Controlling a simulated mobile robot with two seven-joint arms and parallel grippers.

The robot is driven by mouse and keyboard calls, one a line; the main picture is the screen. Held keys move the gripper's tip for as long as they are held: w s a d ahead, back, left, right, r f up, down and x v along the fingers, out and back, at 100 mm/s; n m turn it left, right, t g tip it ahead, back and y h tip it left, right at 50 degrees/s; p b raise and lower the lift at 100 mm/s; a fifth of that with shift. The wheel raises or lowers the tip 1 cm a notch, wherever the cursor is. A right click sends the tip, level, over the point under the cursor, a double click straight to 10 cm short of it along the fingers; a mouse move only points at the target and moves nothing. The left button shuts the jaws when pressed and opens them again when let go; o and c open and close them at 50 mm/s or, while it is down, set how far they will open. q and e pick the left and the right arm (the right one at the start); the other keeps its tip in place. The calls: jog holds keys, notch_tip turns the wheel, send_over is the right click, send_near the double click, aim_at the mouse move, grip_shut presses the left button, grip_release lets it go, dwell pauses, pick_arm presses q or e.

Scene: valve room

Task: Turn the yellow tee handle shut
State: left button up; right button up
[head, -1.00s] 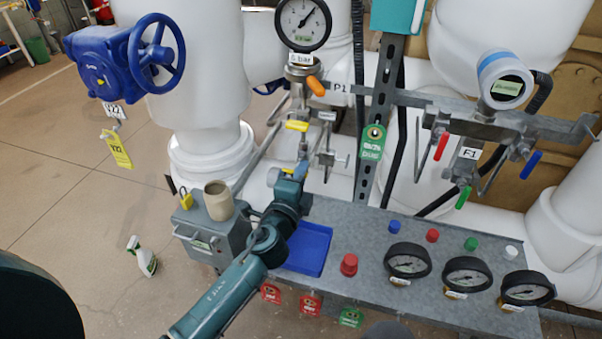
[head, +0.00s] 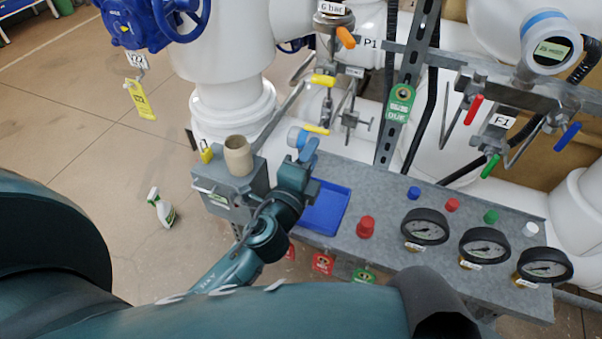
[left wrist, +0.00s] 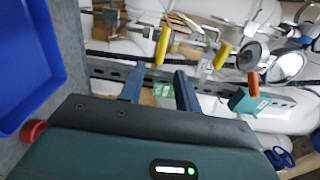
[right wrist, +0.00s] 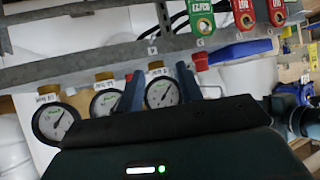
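I cannot tell for sure which is the tee handle. My left gripper (head: 308,152) is just below the lower bar, over the panel's left end. In the left wrist view its fingers (left wrist: 160,82) stand apart and empty, with a yellow handle (left wrist: 163,40) beyond them and another (left wrist: 222,55) to the right. My right gripper (right wrist: 158,85) is open and empty, facing the gauges.
A blue tray (head: 325,207), a red knob (head: 366,228) and black gauges (head: 424,226) sit on the grey panel. A beige cup (head: 238,156) stands on a grey box. An orange handle (head: 346,38) is above the yellow ones. A spray bottle (head: 161,208) is on the floor.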

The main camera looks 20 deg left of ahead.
pick_arm(q)
jog(key=s+b, duration=0.1)
jog(key=s, duration=0.4)
jog(key=shift+s+a, duration=0.15)
pick_arm(e)
jog(key=shift+a+f, duration=0.1)
jog(key=shift+a, duration=0.15)
pick_arm(q)
jog(key=s+f+n+g+h+p, duration=0.2)
jog(key=s+f+n+g, duration=0.5)
jog(key=s+f+n, duration=0.5)
notch_tip(320, 180, down, 3)
jog(key=d+n, duration=0.1)
jog(key=n, duration=0.2)
jog(key=shift+r+n+h+p, duration=0.15)
jog(key=shift+n+h+p, duration=0.15)
jog(key=shift+h, duration=0.1)
pick_arm(e)
jog(key=shift+s+d, duration=0.15)
jog(key=shift+d, duration=0.4)
jog(key=shift+a+r, duration=0.15)
jog(key=shift+r, duration=0.1)
